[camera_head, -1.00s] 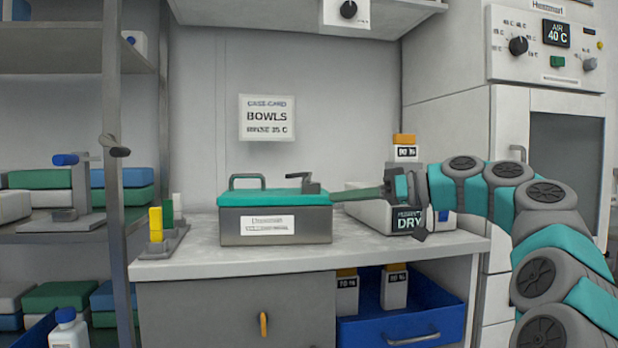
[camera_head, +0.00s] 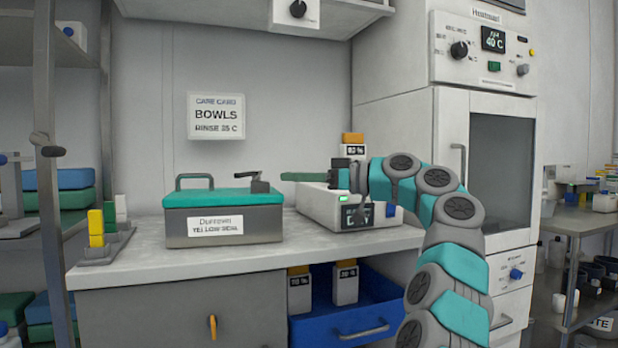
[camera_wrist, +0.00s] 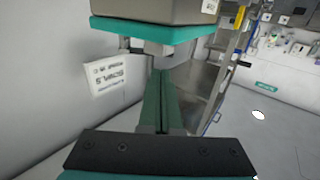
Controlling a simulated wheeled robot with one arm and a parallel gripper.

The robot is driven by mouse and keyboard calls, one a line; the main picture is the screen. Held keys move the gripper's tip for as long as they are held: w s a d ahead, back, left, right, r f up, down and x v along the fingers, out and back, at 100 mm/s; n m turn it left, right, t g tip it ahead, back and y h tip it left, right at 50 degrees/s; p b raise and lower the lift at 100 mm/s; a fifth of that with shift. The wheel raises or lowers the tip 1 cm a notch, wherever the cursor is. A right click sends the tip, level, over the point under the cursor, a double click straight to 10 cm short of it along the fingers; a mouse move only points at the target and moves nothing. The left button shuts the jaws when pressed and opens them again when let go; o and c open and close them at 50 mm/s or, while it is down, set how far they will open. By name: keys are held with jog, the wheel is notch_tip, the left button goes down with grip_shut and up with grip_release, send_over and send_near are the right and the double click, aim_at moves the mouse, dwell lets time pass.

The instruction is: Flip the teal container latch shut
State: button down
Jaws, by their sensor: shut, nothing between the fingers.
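The grey container (camera_head: 222,227) with a teal lid (camera_head: 215,197) stands on the counter in the head view. Its dark latch (camera_head: 260,186) is at the lid's right end, with a lever part tilted above the lid. Whether it is fastened I cannot tell. My gripper (camera_head: 283,176) is shut and empty, its long green fingers pointing left at about latch height, a short gap right of the latch. In the wrist view the shut fingers (camera_wrist: 161,73) point towards the teal lid edge (camera_wrist: 150,31) and a grey latch part (camera_wrist: 156,47).
A white device (camera_head: 320,209) stands on the counter beneath my gripper, with an orange-capped bottle (camera_head: 353,148) behind. A small stand with a yellow block (camera_head: 96,228) is left of the container. An open blue drawer (camera_head: 350,325) holds bottles below. A bowls card (camera_head: 216,116) hangs behind.

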aim_at(246, 175)
jog(key=p+x, duration=0.1)
jog(key=x, duration=0.7)
jog(key=shift+w+a, duration=0.15)
jog(key=shift+a, duration=0.2)
